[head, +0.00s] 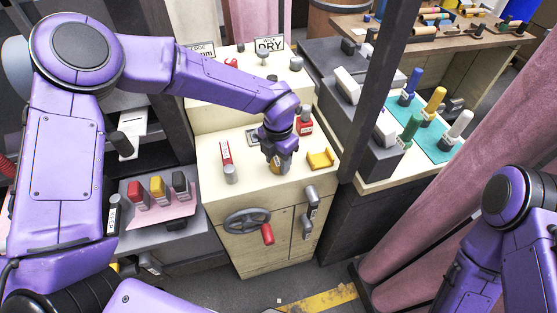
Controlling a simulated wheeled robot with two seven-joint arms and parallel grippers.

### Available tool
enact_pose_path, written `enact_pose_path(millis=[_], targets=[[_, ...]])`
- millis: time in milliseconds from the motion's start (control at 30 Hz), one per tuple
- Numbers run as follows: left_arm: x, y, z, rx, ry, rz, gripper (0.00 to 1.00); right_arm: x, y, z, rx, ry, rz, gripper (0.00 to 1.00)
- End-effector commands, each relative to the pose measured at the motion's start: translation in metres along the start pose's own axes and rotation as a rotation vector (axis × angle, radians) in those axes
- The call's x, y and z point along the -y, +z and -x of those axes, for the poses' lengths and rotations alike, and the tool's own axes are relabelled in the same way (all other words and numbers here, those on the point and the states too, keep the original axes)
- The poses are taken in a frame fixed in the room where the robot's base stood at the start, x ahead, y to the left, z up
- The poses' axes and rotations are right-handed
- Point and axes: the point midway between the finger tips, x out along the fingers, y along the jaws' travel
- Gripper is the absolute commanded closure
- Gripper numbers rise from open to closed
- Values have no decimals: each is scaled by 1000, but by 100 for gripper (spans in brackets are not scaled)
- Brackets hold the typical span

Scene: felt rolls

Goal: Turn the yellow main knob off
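My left gripper (278,160) points down onto the top of the pale wooden cabinet (262,202), in the middle of the view. A small dull yellow part (277,169) shows at its fingertips; it may be the yellow main knob, mostly hidden by the gripper. I cannot tell whether the fingers are closed on it or only around it. A separate yellow bracket-like piece (320,159) sits just right of the gripper on the same top. My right arm is at the right edge; its gripper is out of view.
A red-and-white switch (226,155) and grey knob (230,174) stand left of the gripper; a red block (304,122) stands behind it. A handwheel (247,221) with a red handle is on the cabinet front. A dark post (375,85) rises to the right.

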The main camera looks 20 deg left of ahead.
Motion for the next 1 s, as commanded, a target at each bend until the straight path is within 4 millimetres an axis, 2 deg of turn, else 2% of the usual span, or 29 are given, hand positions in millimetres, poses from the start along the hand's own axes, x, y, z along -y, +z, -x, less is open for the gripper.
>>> enact_pose_path(millis=[133, 500, 633, 867, 1000], targets=[[0, 0, -3, 1, -1, 66, 96, 1, 3, -7, 0, 0, 0, 57], [0, 0, -6, 2, 0, 699, 96, 4, 20, -49, 0, 0, 0, 57], [0, 0, -2, 1, 0, 784, 96, 4, 21, -50, 0, 0, 0, 57], [0, 0, -1, -1, 1, 789, 96, 4, 20, -49, 0, 0, 0, 57], [0, 0, -7, 1, 0, 895, 96, 6, 26, -63, 0, 0, 0, 57]])
